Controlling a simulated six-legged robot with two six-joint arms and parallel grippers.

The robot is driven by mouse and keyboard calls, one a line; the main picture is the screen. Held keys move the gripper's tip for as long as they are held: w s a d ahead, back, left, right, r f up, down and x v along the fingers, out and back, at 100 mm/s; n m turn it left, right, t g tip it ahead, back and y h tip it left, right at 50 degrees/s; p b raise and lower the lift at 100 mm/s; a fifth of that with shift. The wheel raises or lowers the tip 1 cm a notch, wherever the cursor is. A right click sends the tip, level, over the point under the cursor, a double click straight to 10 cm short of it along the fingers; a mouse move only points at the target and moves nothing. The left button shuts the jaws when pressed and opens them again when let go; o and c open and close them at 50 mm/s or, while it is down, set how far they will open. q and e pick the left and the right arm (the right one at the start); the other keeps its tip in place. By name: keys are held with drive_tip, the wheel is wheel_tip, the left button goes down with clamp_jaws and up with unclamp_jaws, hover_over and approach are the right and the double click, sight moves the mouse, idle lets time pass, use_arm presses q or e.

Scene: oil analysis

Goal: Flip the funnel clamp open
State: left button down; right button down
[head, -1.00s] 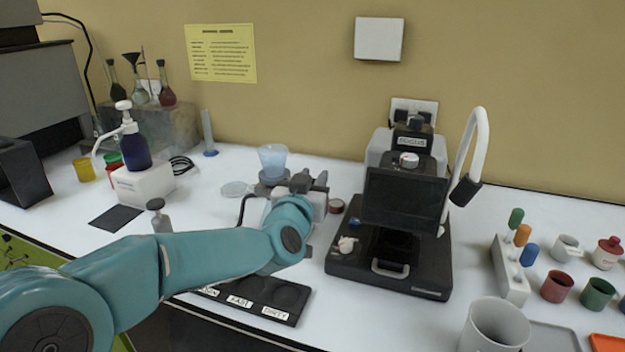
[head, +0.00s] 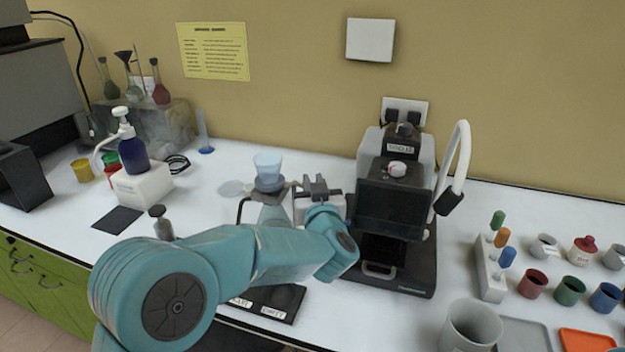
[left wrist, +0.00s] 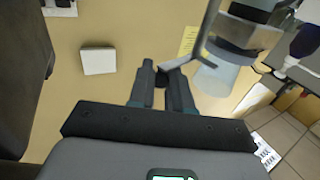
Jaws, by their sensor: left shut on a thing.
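The funnel (head: 268,167) is a translucent pale-blue cup on a grey base, left of the black microscope-like device. It also shows in the left wrist view (left wrist: 216,80), hanging into the picture beside its dark metal base. My left gripper (head: 318,186) is just right of the funnel, apart from the cup. In the left wrist view my left gripper (left wrist: 161,70) has its fingertips close together on the end of the grey, bent funnel clamp (left wrist: 207,38). The clamp's bar runs from the fingertips up beside the funnel base. My left forearm and gripper hide part of the stand in the head view.
The black device (head: 390,215) stands close to the right of my left gripper. A black labelled tray (head: 270,303) lies below my arm. A pump bottle on a white block (head: 142,187) stands at left. The bench between block and funnel is mostly clear.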

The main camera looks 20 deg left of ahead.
use_arm(q)
drive_tip(key=shift+r, duration=0.1)
drive_tip(key=c, duration=1.2)
unclamp_jaws()
drive_tip(key=shift+o, duration=0.2)
drive_tip(key=shift+w, duration=0.1)
drive_tip(key=b+v, duration=0.2)
drive_tip(key=v, duration=1.4)
drive_tip(key=shift+s, duration=0.2)
